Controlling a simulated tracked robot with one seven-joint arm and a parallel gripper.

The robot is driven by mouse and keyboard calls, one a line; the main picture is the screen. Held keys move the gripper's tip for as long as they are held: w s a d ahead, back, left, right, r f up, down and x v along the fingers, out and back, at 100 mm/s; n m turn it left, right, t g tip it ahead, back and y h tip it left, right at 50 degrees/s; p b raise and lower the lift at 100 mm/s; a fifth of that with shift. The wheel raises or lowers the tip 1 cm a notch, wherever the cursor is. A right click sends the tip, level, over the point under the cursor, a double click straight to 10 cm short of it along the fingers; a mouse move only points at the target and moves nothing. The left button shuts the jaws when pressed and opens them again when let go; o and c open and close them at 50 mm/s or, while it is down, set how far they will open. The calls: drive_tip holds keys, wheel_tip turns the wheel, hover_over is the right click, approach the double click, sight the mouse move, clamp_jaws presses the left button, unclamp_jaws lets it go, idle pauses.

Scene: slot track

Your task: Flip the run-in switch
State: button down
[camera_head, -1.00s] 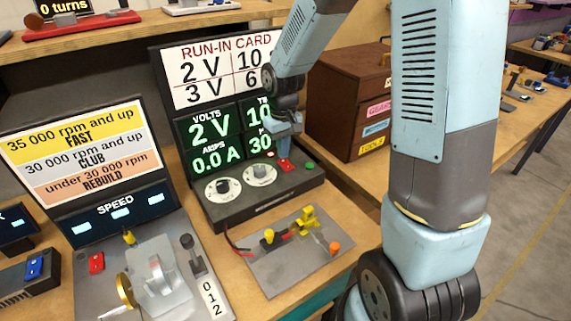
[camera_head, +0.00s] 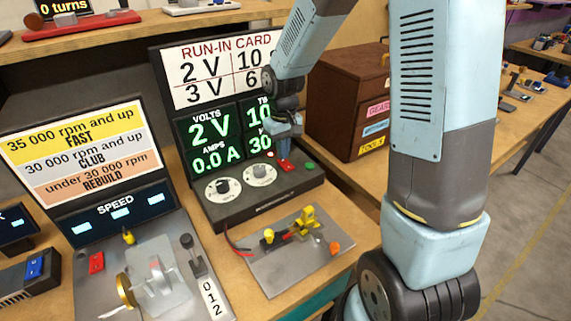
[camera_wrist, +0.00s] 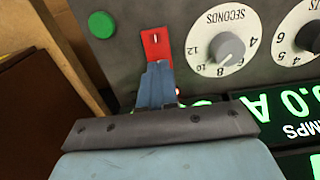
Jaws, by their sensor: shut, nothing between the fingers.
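The red switch plate (camera_head: 287,165) is on the sloped front of the black run-in supply (camera_head: 262,205), right of its two dials. It also shows in the wrist view (camera_wrist: 155,45). My gripper (camera_head: 284,153) is shut and empty, its fingertips (camera_wrist: 155,66) over the lower part of the red plate. The fingers hide part of the switch, so its lever position and any contact are unclear. The supply's display (camera_head: 212,130) reads 2 V and 0.0 A.
A green button (camera_head: 309,167) is right of the switch. A dial marked seconds (camera_wrist: 227,47) is beside it. A grey plate (camera_head: 270,275) with yellow clips lies in front of the supply. A brown drawer cabinet (camera_head: 335,115) stands to the right.

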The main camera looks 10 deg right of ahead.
drive_tip(key=shift+f, duration=0.65)
idle(0.3)
drive_tip(key=shift+r, duration=3.55)
drive_tip(key=s+d+r+m+t, duration=0.2)
drive_tip(key=s+d+r, duration=0.4)
drive_tip(key=s, duration=0.5)
drive_tip(key=s+d+r+m+t, duration=0.2)
drive_tip(key=s+d+r, duration=0.4)
drive_tip(key=s+r, duration=0.4)
drive_tip(key=shift+s+r+m+t, duration=0.3)
drive_tip(key=shift+s+r+t, duration=0.05)
drive_tip(key=shift+r+t, duration=0.45)
